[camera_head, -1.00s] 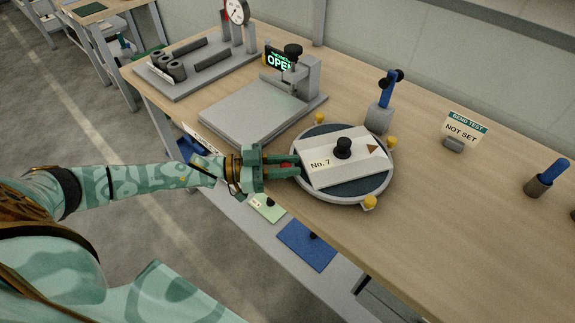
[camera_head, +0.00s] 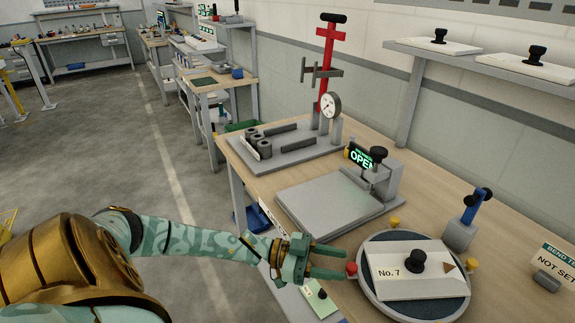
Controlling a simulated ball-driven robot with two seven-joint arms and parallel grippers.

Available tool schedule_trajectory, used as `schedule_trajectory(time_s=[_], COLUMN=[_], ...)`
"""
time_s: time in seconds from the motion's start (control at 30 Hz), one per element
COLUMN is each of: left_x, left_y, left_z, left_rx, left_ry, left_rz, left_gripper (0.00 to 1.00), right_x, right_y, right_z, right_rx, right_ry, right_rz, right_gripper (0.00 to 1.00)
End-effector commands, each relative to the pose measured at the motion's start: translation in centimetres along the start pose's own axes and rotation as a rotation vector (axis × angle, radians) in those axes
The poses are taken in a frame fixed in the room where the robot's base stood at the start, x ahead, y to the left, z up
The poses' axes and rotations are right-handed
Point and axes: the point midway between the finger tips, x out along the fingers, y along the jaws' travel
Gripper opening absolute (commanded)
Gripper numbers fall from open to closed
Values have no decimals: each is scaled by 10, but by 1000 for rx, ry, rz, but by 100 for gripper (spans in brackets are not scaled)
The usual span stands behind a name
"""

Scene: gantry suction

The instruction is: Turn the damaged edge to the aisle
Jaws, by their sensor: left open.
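A white plate (camera_head: 398,286) marked "No. 7" lies on the round turntable (camera_head: 378,304). It has a black knob (camera_head: 417,261) on top and a brown triangle (camera_head: 448,266) near its right end. The "No. 7" end faces left. I cannot make out the damage on its edge. The turntable's rim carries a red knob (camera_head: 351,269) on the left and yellow knobs (camera_head: 393,222) elsewhere. My left gripper (camera_head: 346,262) is open, its fingers pointing right, with the tips close beside the red knob; whether they touch it I cannot tell. My right gripper is out of view.
A grey flat fixture (camera_head: 325,207) with a green "OPEN" display (camera_head: 362,157) stands behind the turntable. A blue-handled clamp (camera_head: 468,215) and a "BEND TEST NOT SET" sign (camera_head: 556,262) are to the right. A wall shelf (camera_head: 460,57) holds plates. The aisle floor (camera_head: 120,160) is left.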

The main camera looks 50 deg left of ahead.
Motion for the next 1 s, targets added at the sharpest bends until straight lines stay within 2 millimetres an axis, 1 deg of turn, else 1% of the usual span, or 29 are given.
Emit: schedule_trajectory(time_s=[0.03, 0.2, 0.3, 0.4, 0.5, 0.6, 0.83, 0.87, 0.9, 0.97, 1.0], left_x=[-16, -63, -85, -102, -113, -118, -118, -118, -118, -118, -118], left_y=[0, 0, 0, 0, 0, 0, 0, 0, 0, 0, 0], left_z=[0, 0, 0, 1, 0, 0, 0, 0, 0, 0, 0], left_rx=[-1, -3, -1, -1, -2, 1, 1, 1, 0, 0, 0], left_ry=[-7, -5, -5, -4, -2, -1, 0, 0, 0, 0, 0], left_rz=[-2, -2, -2, -2, -1, -1, -1, -1, -1, -1, -1], left_gripper=[45, 45, 45, 45, 45, 45, 45, 42, 31, 14, 3], right_x=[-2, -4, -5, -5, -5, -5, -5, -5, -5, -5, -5], right_y=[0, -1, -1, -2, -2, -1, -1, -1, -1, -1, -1], right_z=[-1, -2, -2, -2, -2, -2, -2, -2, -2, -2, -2], right_rx=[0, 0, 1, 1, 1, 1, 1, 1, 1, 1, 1], right_ry=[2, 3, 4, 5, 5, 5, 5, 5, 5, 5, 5], right_rz=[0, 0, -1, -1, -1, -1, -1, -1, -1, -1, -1], right_gripper=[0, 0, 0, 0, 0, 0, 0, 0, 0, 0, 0])
